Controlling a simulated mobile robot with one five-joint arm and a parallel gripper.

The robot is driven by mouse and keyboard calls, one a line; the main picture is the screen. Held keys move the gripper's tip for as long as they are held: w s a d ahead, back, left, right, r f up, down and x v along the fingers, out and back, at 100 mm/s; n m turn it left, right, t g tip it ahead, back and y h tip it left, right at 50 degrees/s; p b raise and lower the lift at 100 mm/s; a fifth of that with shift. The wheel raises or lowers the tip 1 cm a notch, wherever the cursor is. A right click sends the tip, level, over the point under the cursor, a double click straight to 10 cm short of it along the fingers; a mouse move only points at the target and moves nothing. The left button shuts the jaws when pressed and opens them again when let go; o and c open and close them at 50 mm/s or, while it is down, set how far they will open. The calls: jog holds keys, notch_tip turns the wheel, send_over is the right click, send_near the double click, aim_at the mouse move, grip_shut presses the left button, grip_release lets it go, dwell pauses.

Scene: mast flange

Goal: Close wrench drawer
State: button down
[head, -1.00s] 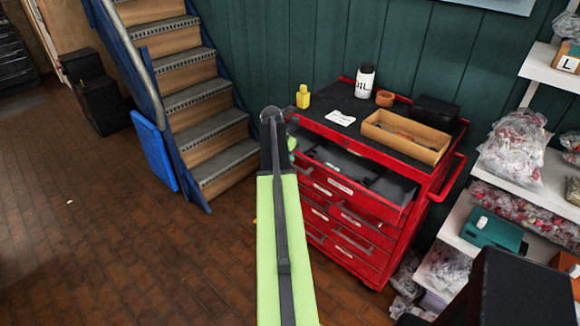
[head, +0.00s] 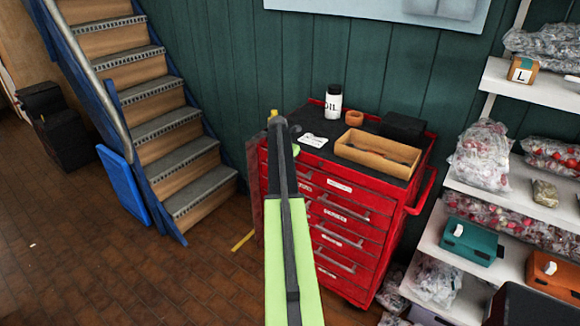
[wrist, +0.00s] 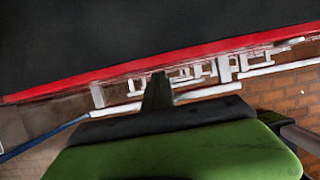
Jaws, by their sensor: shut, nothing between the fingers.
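The red tool chest (head: 395,225) stands against the green wall with a black top. In the head view its top drawer front (head: 340,187) looks flush with the drawers below, and no open interior shows. My green arm hides the left part of the drawer fronts. My gripper (head: 277,124) is at the chest's front left, near the height of its top. In the wrist view my gripper (wrist: 158,92) is shut and empty, close to the red front edge (wrist: 110,74). Whether it touches the chest I cannot tell.
An oil bottle (head: 333,102), an orange pot (head: 354,118) and an open tan box (head: 377,152) stand on the chest. White shelves (head: 535,90) with bags are at the right, stairs (head: 165,125) at the left. Brick floor (head: 130,270) lies open in front.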

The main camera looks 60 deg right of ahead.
jog(key=shift+w+d+r, duration=0.1)
jog(key=shift+d+r, duration=0.1)
jog(key=shift+d, duration=0.15)
jog(key=a+p+v, duration=0.1)
jog(key=p+v, duration=0.8)
jog(key=v, duration=0.1)
jog(key=shift+f, duration=0.2)
jog(key=shift+d, duration=0.1)
